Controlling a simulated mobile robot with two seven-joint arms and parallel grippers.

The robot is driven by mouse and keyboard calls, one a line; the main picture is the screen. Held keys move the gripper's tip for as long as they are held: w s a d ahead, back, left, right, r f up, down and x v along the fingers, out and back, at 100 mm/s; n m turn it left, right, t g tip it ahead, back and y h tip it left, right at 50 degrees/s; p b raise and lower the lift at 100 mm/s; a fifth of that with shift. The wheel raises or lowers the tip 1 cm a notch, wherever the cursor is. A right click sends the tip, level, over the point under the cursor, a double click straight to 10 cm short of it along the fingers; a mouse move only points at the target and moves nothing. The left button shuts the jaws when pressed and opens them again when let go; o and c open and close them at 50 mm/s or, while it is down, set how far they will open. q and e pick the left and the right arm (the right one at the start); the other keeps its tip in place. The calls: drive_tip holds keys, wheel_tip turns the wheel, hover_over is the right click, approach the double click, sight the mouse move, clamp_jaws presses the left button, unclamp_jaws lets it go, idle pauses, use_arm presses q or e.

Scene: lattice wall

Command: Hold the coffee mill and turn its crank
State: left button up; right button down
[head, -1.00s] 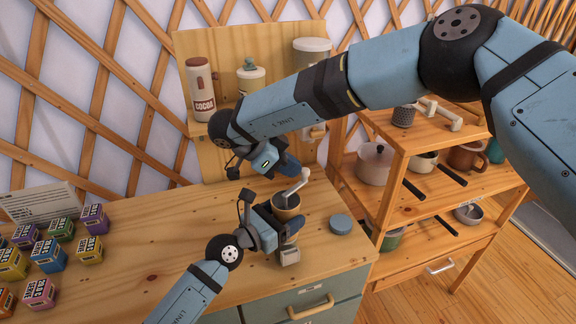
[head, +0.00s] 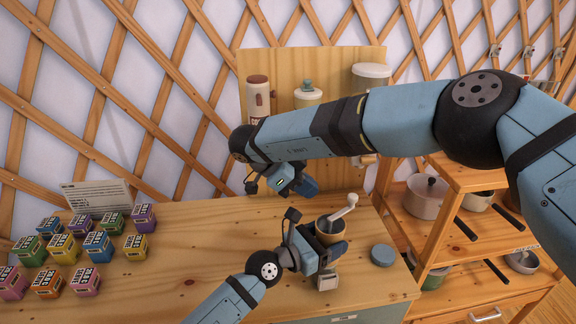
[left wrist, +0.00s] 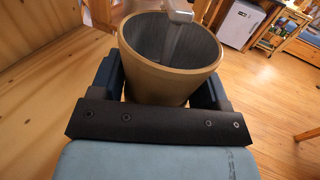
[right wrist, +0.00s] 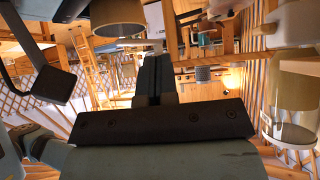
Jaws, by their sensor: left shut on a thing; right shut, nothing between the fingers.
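The coffee mill (head: 331,235) stands upright near the counter's front right, its tan body open at the top with a dark grey inside. My left gripper (head: 328,252) is shut around its body; the left wrist view shows the tan wall (left wrist: 160,82) between the fingers. The pale crank (head: 343,212) rises from the mill's top and points up and to the right, its knob at the outer end. My right gripper (head: 308,188) is shut and empty, behind and to the left of the crank, apart from it. In the right wrist view its closed fingers (right wrist: 154,80) show.
A round blue-grey lid (head: 382,254) lies right of the mill. Several coloured boxes (head: 90,247) and a white card (head: 98,197) are at the counter's left. A wooden rack (head: 450,255) with pots is at the right. The counter's middle is clear.

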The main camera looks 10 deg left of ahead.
drive_tip(key=v, duration=0.8)
drive_tip(key=shift+w, duration=0.35)
drive_tip(key=c, duration=1.7)
unclamp_jaws()
drive_tip(key=shift+r, duration=0.25)
drive_tip(key=o, duration=0.3)
drive_tip(key=shift+w+d, duration=0.1)
drive_tip(key=o, duration=0.4)
drive_tip(key=shift+w+d+f, duration=0.1)
drive_tip(key=shift+d, duration=0.15)
drive_tip(key=shift+o, duration=0.3)
drive_tip(key=d+g+y, duration=0.1)
drive_tip(key=d+y, duration=0.3)
drive_tip(key=d, duration=0.2)
drive_tip(key=shift+w+d+f+g, duration=0.3)
drive_tip(key=shift+w+f, duration=0.15)
drive_tip(key=shift+f, duration=0.05)
drive_tip(key=m+y, duration=0.1)
drive_tip(key=y, duration=0.5)
approach(353, 195)
wheel_tip(353, 195, down, 10)
drive_tip(key=shift+s+a+f, duration=0.1)
drive_tip(key=shift+s+f, duration=0.1)
drive_tip(key=shift+m, duration=0.3)
clamp_jaws()
